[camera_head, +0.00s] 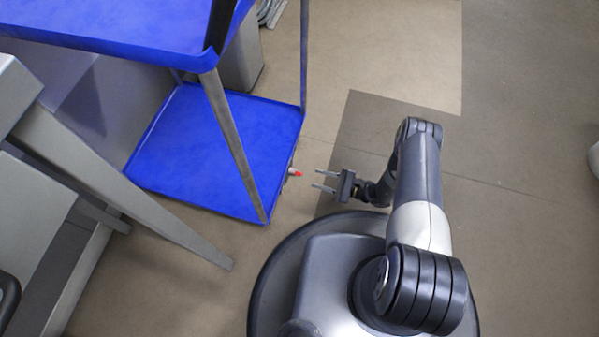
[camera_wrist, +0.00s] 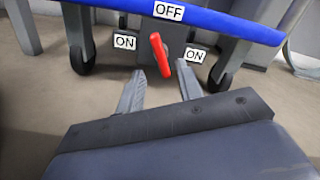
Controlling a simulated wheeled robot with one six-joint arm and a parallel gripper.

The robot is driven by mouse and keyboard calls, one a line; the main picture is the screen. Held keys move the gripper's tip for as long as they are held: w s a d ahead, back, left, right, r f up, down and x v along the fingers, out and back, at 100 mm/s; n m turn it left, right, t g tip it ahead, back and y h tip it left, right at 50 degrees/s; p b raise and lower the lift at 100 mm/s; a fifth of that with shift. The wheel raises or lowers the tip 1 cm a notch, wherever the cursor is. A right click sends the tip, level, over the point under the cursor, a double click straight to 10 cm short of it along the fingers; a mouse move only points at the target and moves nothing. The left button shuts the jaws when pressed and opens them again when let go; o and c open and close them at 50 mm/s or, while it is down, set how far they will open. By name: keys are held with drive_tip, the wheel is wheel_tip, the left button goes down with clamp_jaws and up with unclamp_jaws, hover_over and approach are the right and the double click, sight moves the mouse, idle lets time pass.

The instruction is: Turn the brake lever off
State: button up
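The brake lever is a small red handle. In the wrist view the lever (camera_wrist: 160,54) stands nearly upright, leaning slightly left at the top, below the OFF label (camera_wrist: 169,10) and between two ON labels (camera_wrist: 125,42). In the head view the lever (camera_head: 298,174) sticks out from the right edge of the blue cart's lower shelf (camera_head: 215,150). My gripper (camera_head: 321,181) is to its right, a short way off, fingers pointing at it. In the wrist view my gripper (camera_wrist: 160,92) is open, its fingers apart and nothing between them. The lever shows just beyond the fingertips.
The cart's blue upper shelf (camera_head: 130,25) overhangs at upper left, with a metal leg (camera_head: 235,140) in front. Black caster wheels (camera_wrist: 83,60) show under the cart. A grey metal frame (camera_head: 120,190) stands at left. The floor to the right is open.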

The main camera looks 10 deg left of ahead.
sight(299, 174)
drive_tip(key=a, duration=0.2)
drive_tip(key=a+b, duration=0.1)
drive_tip(key=a, duration=0.5)
drive_tip(key=shift+w+b, duration=0.3)
drive_tip(key=shift+b, duration=0.05)
clamp_jaws()
